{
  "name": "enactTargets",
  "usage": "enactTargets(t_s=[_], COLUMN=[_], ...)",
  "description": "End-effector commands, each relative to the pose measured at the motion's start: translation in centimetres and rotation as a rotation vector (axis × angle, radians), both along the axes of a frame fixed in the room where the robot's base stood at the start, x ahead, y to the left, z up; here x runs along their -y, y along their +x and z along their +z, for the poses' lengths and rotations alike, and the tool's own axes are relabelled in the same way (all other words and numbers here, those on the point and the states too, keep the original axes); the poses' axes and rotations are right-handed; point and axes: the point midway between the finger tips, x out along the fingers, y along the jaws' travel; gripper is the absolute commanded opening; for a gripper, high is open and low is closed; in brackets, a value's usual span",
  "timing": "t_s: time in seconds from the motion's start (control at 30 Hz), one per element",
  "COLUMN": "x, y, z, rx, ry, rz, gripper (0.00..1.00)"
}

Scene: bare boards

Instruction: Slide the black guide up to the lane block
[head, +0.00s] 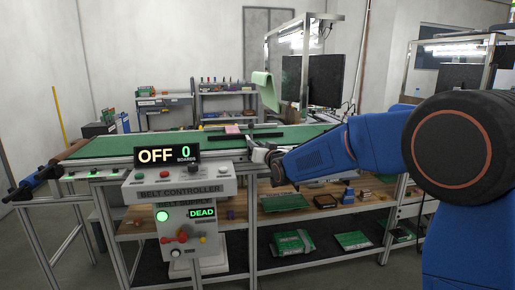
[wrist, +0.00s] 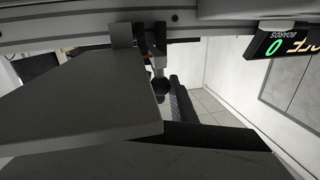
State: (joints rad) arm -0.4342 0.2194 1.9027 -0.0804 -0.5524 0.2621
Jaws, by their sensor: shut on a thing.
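The black guide (head: 265,135) shows in the head view as a thin dark bar lying on the green belt (head: 120,146), near its front side. A small pink block (head: 232,129), which looks like the lane block, sits on the belt just behind and left of the guide. I cannot tell whether they touch. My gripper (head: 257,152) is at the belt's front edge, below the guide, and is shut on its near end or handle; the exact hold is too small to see. In the wrist view, a large grey surface fills much of the left, beside a dark round knob (wrist: 160,85).
The controller box (head: 180,184) with an OFF sign (head: 167,155) stands in front of the belt, left of my gripper. A second dark bar (head: 245,126) lies farther back on the belt. A shelf below holds green boards (head: 285,202). The belt's left part is clear.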

Motion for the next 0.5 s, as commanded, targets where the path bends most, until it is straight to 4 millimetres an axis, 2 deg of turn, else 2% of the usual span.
enactTargets(t_s=[0.17,0.2,0.27,0.5], x=[0.05,0.05,0.04,0.04], y=[-0.01,-0.01,-0.01,-0.04], z=[0.01,0.01,0.01,0.02], rx=[0.0,0.0,0.0,0.0], ry=[0.0,0.0,0.0,-0.001], rz=[-0.001,-0.001,0.0,0.0], gripper=[0.0,0.3,0.41,0.41])
